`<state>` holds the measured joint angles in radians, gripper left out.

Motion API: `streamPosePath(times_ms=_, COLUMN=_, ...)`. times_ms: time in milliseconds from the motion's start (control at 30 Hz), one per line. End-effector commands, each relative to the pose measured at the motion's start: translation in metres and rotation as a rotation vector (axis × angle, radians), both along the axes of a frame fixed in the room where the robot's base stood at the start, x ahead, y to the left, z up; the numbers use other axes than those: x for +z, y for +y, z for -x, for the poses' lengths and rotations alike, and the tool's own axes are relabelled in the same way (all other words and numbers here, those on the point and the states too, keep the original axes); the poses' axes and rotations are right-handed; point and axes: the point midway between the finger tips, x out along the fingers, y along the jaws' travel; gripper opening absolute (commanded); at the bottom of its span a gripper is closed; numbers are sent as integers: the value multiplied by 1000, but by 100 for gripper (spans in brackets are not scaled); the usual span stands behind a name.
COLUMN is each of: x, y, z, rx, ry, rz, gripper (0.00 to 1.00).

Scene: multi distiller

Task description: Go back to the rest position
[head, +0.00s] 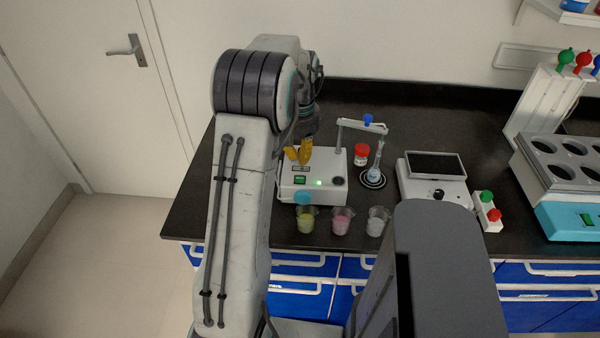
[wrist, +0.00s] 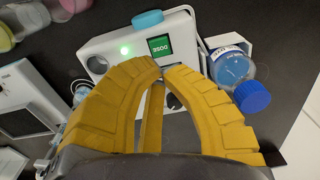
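My gripper (head: 302,163) has yellow fingers and hangs over the white device on the dark bench. In the wrist view my gripper (wrist: 163,70) has its fingertips drawn together, with nothing seen between them. The white device (head: 324,162) has a green light and a small green display. It also shows in the wrist view (wrist: 104,46), just beyond the fingertips. Part of the device is hidden behind the fingers.
A blue-capped bottle (wrist: 232,66) lies right of the fingers. Three beakers, yellow (head: 306,220), pink (head: 341,221) and clear (head: 377,222), line the bench front. A stand with a flask (head: 376,172), a red-labelled jar (head: 361,154) and a scale (head: 436,190) stand to the right.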

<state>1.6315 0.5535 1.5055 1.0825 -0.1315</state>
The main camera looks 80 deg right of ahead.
Motion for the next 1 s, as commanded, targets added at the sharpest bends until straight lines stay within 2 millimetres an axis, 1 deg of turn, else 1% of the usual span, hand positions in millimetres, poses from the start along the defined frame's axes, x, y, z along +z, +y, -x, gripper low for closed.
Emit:
streamPosePath(times_ms=767, x=0, y=0, z=0, rx=-7, ry=0, rz=0, gripper=0)
streamPosePath(times_ms=833, x=0, y=-7, z=0, rx=-39, ry=1, rz=29, gripper=0)
streamPosePath(times_ms=867, x=-5, y=-5, z=0, rx=-52, ry=1, rz=27, gripper=0)
streamPosePath(times_ms=967, x=-23, y=15, z=-1, rx=-72, ry=0, rz=-23, gripper=0)
streamPosePath(times_ms=1000, x=-32, y=25, z=-2, rx=-79, ry=-1, rz=-49, gripper=0)
